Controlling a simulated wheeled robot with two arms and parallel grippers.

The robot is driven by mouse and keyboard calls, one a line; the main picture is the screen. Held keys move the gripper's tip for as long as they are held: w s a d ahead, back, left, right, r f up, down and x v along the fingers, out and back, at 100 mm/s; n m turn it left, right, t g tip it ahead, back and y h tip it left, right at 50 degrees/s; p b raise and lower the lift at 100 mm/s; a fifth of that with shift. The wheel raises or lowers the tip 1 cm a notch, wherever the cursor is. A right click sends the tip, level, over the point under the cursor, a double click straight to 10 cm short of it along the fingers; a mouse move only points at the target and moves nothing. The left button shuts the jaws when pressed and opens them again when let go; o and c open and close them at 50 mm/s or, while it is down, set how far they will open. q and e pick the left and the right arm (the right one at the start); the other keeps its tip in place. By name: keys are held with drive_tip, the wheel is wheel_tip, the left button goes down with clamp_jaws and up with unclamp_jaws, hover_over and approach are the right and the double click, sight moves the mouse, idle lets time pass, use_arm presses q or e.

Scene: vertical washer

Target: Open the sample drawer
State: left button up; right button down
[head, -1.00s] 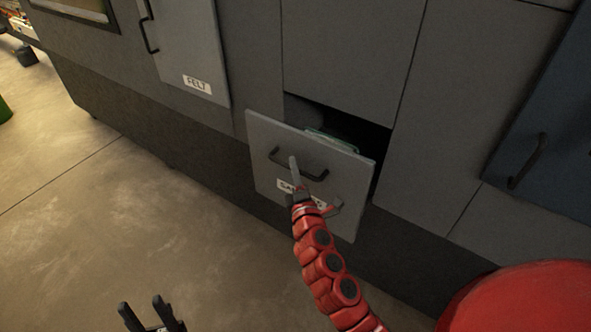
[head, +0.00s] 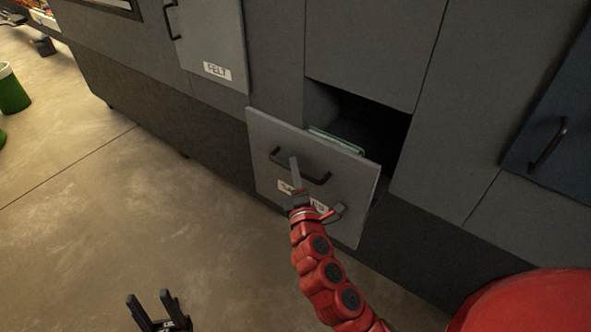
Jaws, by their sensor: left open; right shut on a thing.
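The sample drawer (head: 347,178) has a light grey front with a dark bar handle (head: 318,178) and a white label partly hidden by my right gripper. It stands pulled out of the dark cabinet opening, with a gap above and behind it. A pale green edge of something (head: 335,139) shows inside. My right gripper (head: 313,185), on the red arm, is at the handle and shut on it, one finger showing in front of the drawer face. My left gripper (head: 150,298) is at the bottom left, open and empty, away from the drawer.
A door labelled FELT (head: 212,40) is to the upper left. A blue door with a handle (head: 552,130) is at the right. A green bin (head: 13,92) stands on the far left floor. The floor left of the drawer is clear.

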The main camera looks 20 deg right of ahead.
drive_tip(key=c, duration=0.8)
unclamp_jaws()
drive_tip(key=shift+c, duration=0.2)
drive_tip(key=s+a+f, duration=0.2)
drive_tip(key=s, duration=1.5)
drive_tip(key=shift+f, duration=0.2)
